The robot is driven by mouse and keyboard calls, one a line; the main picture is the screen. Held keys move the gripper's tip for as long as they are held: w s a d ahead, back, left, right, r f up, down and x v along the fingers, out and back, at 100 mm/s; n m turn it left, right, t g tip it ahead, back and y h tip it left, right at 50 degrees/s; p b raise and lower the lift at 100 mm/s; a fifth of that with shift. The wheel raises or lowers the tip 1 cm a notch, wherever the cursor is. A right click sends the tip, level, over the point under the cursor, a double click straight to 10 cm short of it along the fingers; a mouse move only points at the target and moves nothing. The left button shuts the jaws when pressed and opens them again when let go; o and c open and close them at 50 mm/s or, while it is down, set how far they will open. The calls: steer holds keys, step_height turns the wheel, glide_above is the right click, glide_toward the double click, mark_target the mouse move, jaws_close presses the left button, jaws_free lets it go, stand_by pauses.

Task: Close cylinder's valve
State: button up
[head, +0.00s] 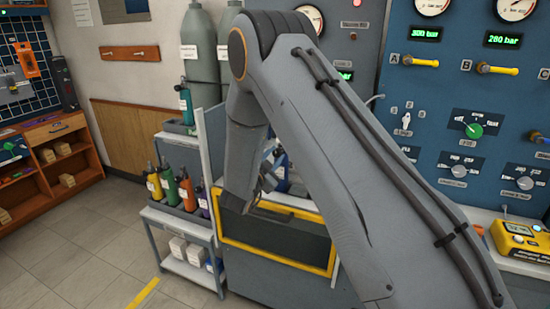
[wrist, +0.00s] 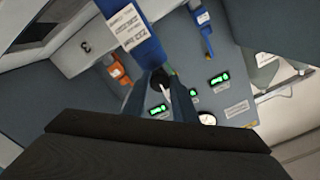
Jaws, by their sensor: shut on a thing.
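In the wrist view a blue cylinder (wrist: 138,42) with a white label comes in from the top edge, its narrow end towards my fingers. My gripper (wrist: 161,80) is shut on the dark valve (wrist: 160,78) at the cylinder's end. The fingers partly hide the valve, so I cannot tell how far it is turned. In the head view my gripper (head: 264,188) is small and dark, over the yellow-edged bench bay. A blue cylinder (head: 281,168) shows just behind it, largely covered by my arm.
A shelf cart (head: 178,232) with several coloured cylinders stands left of the bench. Tall grey cylinders (head: 199,62) stand behind it. The blue gauge panel (head: 470,90) and a yellow device (head: 517,243) are at right.

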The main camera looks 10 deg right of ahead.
steer(key=o, duration=1)
steer(key=shift+o, duration=0.2)
steer(key=b+v, duration=0.2)
steer(key=v, duration=0.6)
steer(key=shift+w+f, duration=0.1)
steer(key=shift+w, duration=0.05)
